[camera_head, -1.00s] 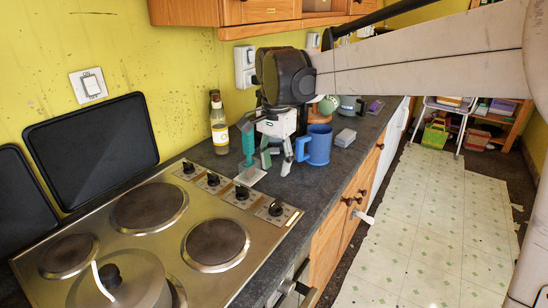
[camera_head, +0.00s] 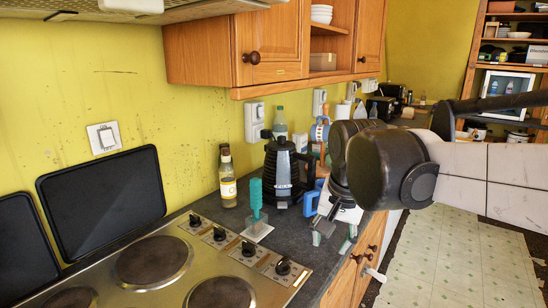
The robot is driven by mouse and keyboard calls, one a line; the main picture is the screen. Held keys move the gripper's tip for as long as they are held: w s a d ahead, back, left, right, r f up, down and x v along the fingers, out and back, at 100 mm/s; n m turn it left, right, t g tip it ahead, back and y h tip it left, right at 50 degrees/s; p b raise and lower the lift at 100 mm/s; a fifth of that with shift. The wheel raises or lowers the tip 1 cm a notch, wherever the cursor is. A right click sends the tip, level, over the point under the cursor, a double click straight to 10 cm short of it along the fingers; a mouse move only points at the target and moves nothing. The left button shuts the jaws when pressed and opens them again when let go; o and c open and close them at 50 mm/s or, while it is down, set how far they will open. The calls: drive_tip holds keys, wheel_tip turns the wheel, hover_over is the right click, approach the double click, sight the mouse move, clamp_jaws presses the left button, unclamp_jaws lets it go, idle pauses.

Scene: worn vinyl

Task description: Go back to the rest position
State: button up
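My gripper (camera_head: 331,241) hangs over the front part of the dark counter (camera_head: 288,230), fingers pointing down. Its two pale fingertips stand apart with nothing visible between them. A teal upright item with a clear square base (camera_head: 256,206) stands on the counter to the left of my gripper, apart from it. A blue mug (camera_head: 311,201) is just behind my gripper and partly hidden by it. My arm comes in from the right edge and covers part of the counter behind.
A stove (camera_head: 170,258) with knobs is at the lower left. A bottle (camera_head: 228,185) and a black coffee pot (camera_head: 283,172) stand along the wall. Wooden cabinets (camera_head: 272,55) hang above. The tiled floor (camera_head: 450,250) at right is clear.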

drive_tip(key=s+d+f+n+t, duration=0.2)
drive_tip(key=s+d+f, duration=0.1)
drive_tip(key=s, duration=0.4)
drive_tip(key=s+d+f+n+t, duration=0.2)
drive_tip(key=s+d+f, duration=0.1)
drive_tip(key=s+d, duration=0.2)
drive_tip(key=shift+s+f+h, duration=0.2)
drive_tip(key=shift+s+h, duration=0.1)
drive_tip(key=shift+s, duration=0.65)
idle(1.9)
